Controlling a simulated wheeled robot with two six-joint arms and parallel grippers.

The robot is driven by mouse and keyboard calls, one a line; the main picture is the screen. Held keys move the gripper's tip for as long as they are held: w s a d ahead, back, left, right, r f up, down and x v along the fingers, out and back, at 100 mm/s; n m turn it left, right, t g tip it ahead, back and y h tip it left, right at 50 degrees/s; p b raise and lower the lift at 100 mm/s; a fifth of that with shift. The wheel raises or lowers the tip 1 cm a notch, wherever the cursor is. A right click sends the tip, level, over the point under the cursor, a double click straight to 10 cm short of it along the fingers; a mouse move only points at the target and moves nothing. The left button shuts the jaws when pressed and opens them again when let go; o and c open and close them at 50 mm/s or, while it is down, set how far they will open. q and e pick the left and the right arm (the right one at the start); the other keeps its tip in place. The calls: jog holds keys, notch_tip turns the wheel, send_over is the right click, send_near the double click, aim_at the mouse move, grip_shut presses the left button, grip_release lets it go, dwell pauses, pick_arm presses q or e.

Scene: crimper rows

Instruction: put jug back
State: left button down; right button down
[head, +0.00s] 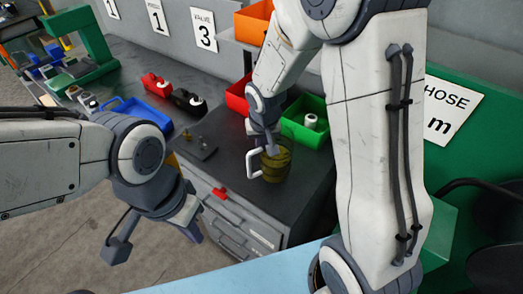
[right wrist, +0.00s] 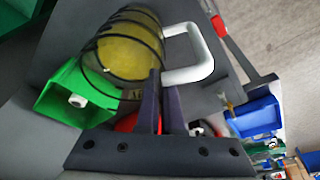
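The jug (head: 276,166) is a yellow-olive see-through vessel with dark rings and a white handle. It stands on the dark bench top near its front right corner. In the right wrist view the jug (right wrist: 130,50) fills the upper middle, its handle to the right. My right gripper (head: 269,146) reaches down to the jug's handle side. In the right wrist view its two fingers (right wrist: 160,72) are close together where the handle meets the jug, and look shut there. My left gripper (head: 155,238) is open and empty, in front of the bench.
A green bin (head: 306,128) with a white item stands just behind the jug, with a red bin (head: 238,98) to its left. A blue tray (head: 135,112) and small brass parts (head: 200,145) lie further left. Grey drawers (head: 240,222) are below. A light blue surface (head: 240,272) lies in front.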

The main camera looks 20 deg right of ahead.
aim_at(261, 154)
notch_tip(261, 154, down, 3)
dwell(0.3)
jog(key=shift+f+b, duration=0.15)
jog(key=shift+b, duration=0.15)
jog(key=c, duration=1.1)
grip_release()
